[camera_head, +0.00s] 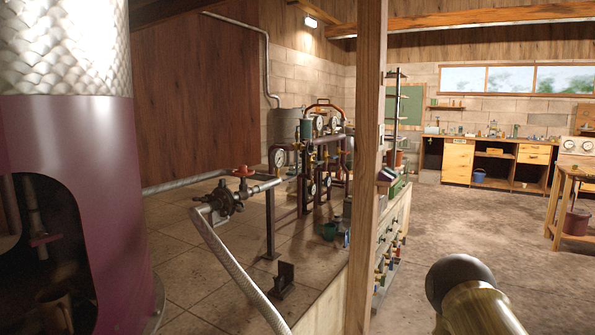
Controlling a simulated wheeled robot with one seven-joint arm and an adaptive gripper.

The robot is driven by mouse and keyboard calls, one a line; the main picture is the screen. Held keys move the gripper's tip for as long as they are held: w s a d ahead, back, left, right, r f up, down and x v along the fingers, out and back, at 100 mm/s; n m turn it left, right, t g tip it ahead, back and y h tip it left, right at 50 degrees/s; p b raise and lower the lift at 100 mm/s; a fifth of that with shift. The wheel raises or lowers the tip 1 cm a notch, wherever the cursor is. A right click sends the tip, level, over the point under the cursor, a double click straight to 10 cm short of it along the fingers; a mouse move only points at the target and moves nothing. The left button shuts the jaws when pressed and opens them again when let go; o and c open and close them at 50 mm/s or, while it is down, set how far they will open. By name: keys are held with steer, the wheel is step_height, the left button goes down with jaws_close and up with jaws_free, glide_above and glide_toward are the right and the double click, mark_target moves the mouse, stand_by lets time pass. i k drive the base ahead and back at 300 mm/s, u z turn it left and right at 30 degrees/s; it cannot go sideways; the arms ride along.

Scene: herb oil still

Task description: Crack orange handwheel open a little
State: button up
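A small red-orange handwheel (243,171) sits on top of a dark valve or pump body on the horizontal pipe, left of the gauge rack. It is the nearest match to the orange handwheel, but its exact colour is hard to tell at this size. How far its valve is open cannot be seen. A second reddish handle (45,239) shows inside the dark opening of the purple vessel at left.
The large purple vessel (105,200) fills the left side. A pale hose (235,268) runs down from the valve body. A gauge rack (318,165) stands mid-floor. A wooden post (364,200) and drawer cabinet (393,235) divide the room. Open floor (475,230) lies at right.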

mark_target(243, 171)
steer(key=z, duration=1.05)
steer(key=i, duration=1.6)
steer(key=u, duration=3)
